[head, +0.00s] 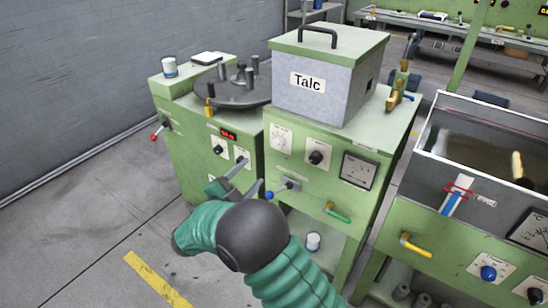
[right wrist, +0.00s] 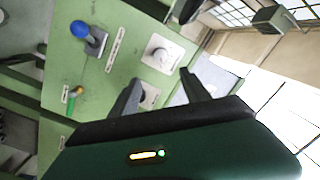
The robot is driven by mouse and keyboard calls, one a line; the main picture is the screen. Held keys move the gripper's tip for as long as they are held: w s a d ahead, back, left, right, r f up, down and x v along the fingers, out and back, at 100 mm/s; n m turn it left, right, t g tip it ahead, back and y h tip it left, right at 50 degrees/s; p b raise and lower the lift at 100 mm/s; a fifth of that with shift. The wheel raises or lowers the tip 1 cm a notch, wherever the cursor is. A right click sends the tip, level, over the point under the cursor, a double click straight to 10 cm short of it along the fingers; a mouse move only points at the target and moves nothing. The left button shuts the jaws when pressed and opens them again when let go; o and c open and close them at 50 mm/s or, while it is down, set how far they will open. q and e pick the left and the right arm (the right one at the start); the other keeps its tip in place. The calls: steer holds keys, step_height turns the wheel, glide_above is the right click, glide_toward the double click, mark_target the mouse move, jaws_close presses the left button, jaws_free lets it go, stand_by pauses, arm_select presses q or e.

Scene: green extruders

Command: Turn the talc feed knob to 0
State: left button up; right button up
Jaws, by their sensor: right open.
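The Talc machine (head: 335,140) is a green cabinet with a grey box marked "Talc" on top. Its front carries a black knob on a white plate (head: 317,157); its label and setting are too small to read. In the right wrist view a white plate (right wrist: 148,95), apparently the same one, shows partly hidden between my fingers. My right gripper (head: 246,178) is open and empty, in front of the cabinets and left of the knob in the head view. Its two dark fingers (right wrist: 160,92) stand apart, touching nothing I can make out. My left gripper is out of view.
Near the knob are a white dial plate (head: 281,137), a square gauge (head: 358,170), a blue-tipped lever (head: 270,194) and a green-handled valve (head: 337,215). A second green cabinet (head: 190,140) stands left, an open metal trough (head: 480,140) right. Grey floor is clear at left.

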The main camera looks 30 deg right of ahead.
mark_target(277, 145)
steer(key=b+x, duration=0.3)
steer(key=x, duration=1.2)
steer(key=shift+w+b, duration=0.15)
steer(key=shift+b, duration=0.2)
steer(key=shift+a, duration=0.15)
steer(key=shift+c, duration=0.7)
jaws_close()
